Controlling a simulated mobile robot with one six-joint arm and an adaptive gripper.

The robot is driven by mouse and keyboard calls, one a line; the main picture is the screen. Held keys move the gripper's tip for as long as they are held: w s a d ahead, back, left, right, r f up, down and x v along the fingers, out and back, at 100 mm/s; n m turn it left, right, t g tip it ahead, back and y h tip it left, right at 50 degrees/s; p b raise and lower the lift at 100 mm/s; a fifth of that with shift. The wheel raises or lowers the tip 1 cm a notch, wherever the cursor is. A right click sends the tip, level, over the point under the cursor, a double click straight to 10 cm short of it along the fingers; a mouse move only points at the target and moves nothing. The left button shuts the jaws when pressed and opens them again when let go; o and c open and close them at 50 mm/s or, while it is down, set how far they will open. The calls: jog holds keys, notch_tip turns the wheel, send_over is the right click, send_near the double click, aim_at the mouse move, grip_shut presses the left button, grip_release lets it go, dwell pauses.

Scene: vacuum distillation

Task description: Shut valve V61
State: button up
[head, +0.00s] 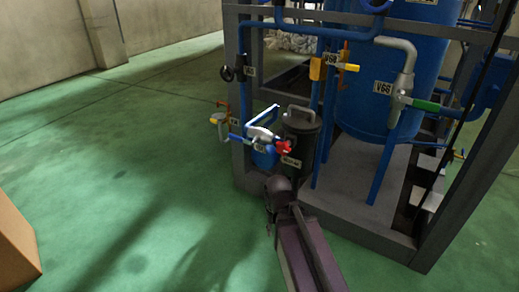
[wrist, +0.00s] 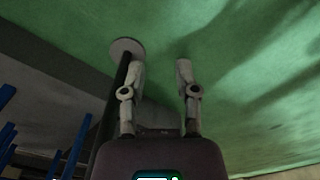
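No tag that I can surely read as V61 shows. A valve with a red handle (head: 283,146) sits low at the frame's front left corner, on a pale fitting beside a dark lidded canister. Small tags near it are too small to read. My gripper (head: 270,222) is below this valve in the head view, apart from it, its fingers mostly hidden by the arm. In the wrist view my gripper (wrist: 161,72) is open, its two pale fingers well apart with only green floor between them.
A grey skid frame (head: 380,240) carries a large blue tank (head: 380,90). Other valves have a green handle (head: 426,105), a yellow handle (head: 345,68) and a black handwheel (head: 227,73). A dark rod (wrist: 112,105) runs beside the left finger. Open floor (head: 120,170) lies left.

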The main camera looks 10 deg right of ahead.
jog(key=shift+w, duration=0.1)
grip_shut()
jog(key=w+a+r+n+t+h+p, duration=0.3)
jog(key=w+a+r+n+p, duration=0.3)
jog(key=w+r+n, duration=0.3)
jog(key=w+a+r+n+t+h+p, duration=0.4)
jog(key=w+a+r+n, duration=0.5)
jog(key=n, duration=0.9)
jog(key=shift+w+r+p, duration=0.65)
jog(key=shift+w+p, duration=0.5)
jog(key=shift+w, duration=0.35)
